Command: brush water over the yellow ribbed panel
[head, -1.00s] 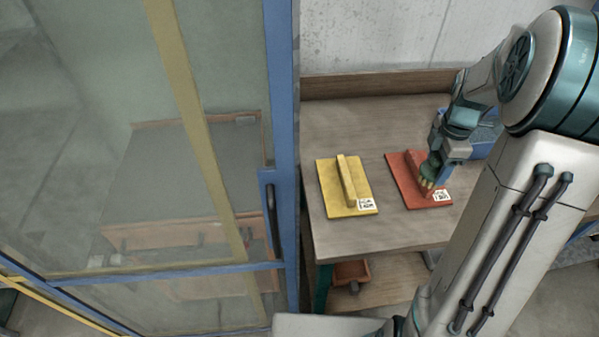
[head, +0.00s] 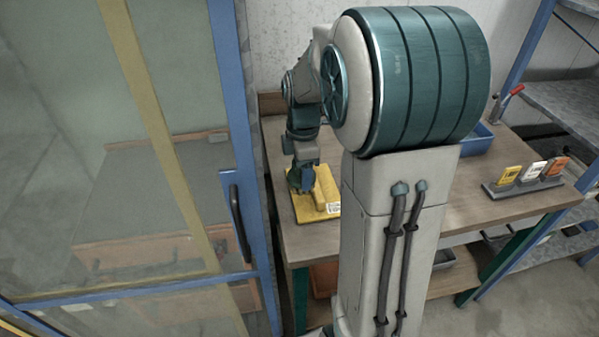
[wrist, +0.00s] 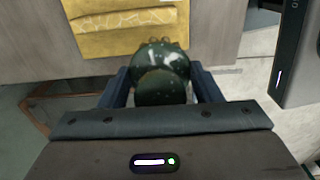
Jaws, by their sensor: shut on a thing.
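The yellow ribbed panel (head: 325,211) lies on the wooden table at its left end, with a raised bar and a small printed tag. My gripper (head: 299,181) is over its left part, beside the raised bar. In the wrist view, my gripper (wrist: 160,100) is shut on the dark green rounded handle of a brush (wrist: 160,72). The yellow panel (wrist: 90,45) shows beyond the handle, with pale wavy marks on its raised part. The bristles are mostly hidden, so I cannot tell whether they touch the panel.
A glass door with a blue frame (head: 236,120) stands close left of the table (head: 285,238). A blue tray (head: 480,139) and a grey rack of coloured cards (head: 525,183) are on the right. My arm hides the table's middle.

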